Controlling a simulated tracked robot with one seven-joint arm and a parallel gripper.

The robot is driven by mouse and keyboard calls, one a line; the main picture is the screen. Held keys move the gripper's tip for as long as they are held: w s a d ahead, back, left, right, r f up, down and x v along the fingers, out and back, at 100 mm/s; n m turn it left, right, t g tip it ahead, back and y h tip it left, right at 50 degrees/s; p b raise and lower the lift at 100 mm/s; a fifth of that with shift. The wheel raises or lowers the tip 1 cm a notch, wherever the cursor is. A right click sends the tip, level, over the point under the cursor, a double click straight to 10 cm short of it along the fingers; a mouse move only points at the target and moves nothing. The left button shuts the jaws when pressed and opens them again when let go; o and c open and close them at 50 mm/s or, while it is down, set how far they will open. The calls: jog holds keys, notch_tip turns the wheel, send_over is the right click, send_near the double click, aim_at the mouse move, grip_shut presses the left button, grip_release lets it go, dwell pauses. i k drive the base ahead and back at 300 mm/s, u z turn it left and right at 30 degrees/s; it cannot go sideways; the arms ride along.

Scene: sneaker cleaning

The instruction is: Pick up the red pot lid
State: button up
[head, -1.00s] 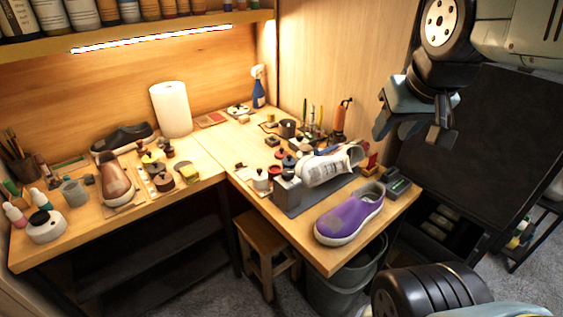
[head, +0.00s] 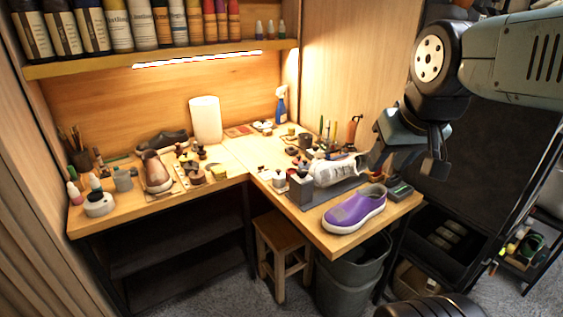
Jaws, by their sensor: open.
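My gripper (head: 408,168) is open and empty, pointing down at the right of the bench.
A purple shoe (head: 354,210) lies at the bench's front edge. A grey block (head: 300,190) stands close to the pots. Tall brushes and tools stand behind. A stool (head: 283,243) and a bin (head: 349,280) are below the bench.

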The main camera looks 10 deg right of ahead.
aim_at(298, 160)
jog(key=z, duration=1.25)
jog(key=i, duration=0.1)
jog(key=u, duration=3.1)
jog(key=i, duration=1.9)
jog(key=z, duration=2.75)
jog(key=i, duration=0.5)
jog(key=z, duration=0.15)
